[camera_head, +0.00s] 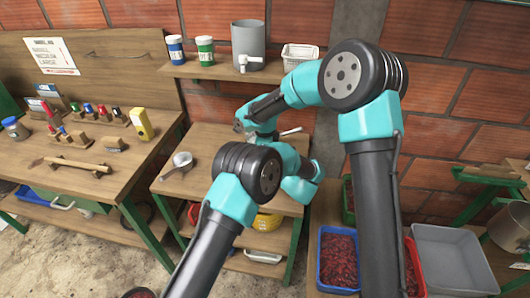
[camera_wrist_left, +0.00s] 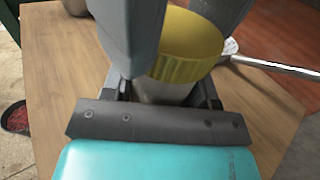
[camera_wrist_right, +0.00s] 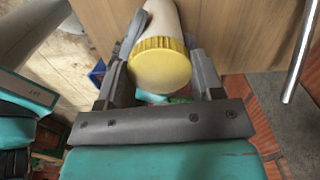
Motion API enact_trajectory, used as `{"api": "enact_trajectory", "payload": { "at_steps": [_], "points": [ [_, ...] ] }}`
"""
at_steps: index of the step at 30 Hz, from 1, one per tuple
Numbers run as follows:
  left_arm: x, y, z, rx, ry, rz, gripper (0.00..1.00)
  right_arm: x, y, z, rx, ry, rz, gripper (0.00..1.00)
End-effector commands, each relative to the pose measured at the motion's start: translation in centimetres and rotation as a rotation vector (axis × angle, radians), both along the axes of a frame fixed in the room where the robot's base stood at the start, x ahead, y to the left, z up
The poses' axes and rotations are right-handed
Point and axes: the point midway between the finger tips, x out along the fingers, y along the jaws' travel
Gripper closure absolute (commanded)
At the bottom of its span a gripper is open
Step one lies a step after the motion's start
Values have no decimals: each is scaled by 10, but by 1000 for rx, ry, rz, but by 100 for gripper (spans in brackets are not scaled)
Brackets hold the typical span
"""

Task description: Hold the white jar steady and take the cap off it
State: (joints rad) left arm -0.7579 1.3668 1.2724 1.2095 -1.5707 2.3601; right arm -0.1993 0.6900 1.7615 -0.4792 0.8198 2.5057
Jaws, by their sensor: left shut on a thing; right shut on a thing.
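The white jar (camera_wrist_right: 164,20) has a yellow ribbed cap (camera_wrist_right: 160,66) over its end, facing the right wrist camera. In the left wrist view the cap (camera_wrist_left: 190,48) shows beyond a small part of the white jar body (camera_wrist_left: 165,92). I cannot tell whether there is a gap between cap and jar. In the head view my arms hide both.
A metal scoop (camera_head: 183,160) lies on the wooden table, and a silver handle (camera_wrist_left: 275,67) is near the jar. A shelf behind holds a grey tank (camera_head: 248,47), capped jars and a white basket (camera_head: 299,55). A blue crate of red berries (camera_head: 338,258) stands below right.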

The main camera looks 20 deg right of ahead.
Motion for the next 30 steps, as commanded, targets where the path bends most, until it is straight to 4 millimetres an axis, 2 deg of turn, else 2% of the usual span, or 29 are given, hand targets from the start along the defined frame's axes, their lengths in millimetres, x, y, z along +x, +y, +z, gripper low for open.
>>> {"api": "enact_trajectory", "payload": {
  "at_steps": [30],
  "points": [
    [0, 0, 0, 1, 0, 0, 100, 0, 0, 1, 0, 0, 1304, 68]
  ]
}}
